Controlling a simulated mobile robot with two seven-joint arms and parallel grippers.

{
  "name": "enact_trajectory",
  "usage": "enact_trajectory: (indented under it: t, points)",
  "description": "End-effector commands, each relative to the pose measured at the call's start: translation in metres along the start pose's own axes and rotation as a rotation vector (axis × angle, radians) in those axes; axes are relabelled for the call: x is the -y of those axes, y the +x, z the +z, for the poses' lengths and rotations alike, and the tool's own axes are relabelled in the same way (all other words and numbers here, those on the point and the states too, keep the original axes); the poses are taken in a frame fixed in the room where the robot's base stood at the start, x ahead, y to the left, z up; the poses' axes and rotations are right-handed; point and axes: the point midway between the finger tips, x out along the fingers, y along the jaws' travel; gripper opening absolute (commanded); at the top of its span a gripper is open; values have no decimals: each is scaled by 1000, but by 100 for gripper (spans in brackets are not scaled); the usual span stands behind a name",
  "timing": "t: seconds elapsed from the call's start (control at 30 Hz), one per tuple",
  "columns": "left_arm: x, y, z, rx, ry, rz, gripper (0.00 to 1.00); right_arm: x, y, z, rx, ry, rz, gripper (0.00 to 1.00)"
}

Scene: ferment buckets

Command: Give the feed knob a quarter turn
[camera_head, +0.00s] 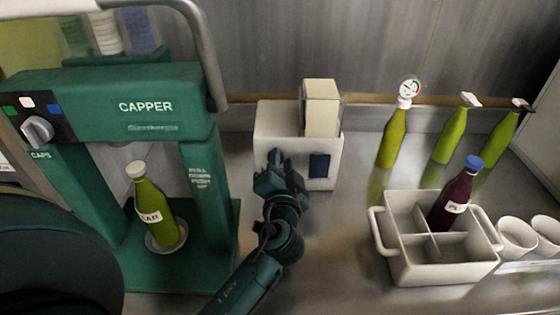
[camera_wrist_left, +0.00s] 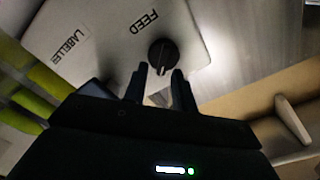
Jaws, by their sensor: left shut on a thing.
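The labeller (camera_head: 280,118) is a white box behind my left gripper (camera_head: 277,160). In the left wrist view its pale face (camera_wrist_left: 110,40) carries the words FEED and LABELLER. The round black feed knob (camera_wrist_left: 163,52) sits beside the word FEED. My left gripper also shows in the left wrist view (camera_wrist_left: 160,74), with its two fingers at either side of the knob's lower part, shut on it. In the head view the knob is hidden behind the gripper. My right gripper is not in view.
The green capper (camera_head: 150,105) stands left, with a green bottle (camera_head: 152,205) in it. Several green bottles (camera_head: 392,138) stand at the back right. A white divided crate (camera_head: 445,270) holds a dark bottle (camera_head: 455,195). White cups (camera_head: 515,238) lie far right.

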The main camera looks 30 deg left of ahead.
Motion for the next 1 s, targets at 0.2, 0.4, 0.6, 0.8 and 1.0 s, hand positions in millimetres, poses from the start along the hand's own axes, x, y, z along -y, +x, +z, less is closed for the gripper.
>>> enact_trajectory:
  t: [0.2,0.4,0.6,0.8,1.0]
  points:
    - [-3,0,1,3,207,0,4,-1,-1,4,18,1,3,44]
    - [-6,0,2,3,377,0,4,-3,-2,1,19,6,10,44]
    - [-8,0,3,3,509,0,4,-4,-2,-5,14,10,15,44]
    - [-9,1,4,3,593,-1,4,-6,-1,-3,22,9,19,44]
    - [-9,1,4,3,631,-2,4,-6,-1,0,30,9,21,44]
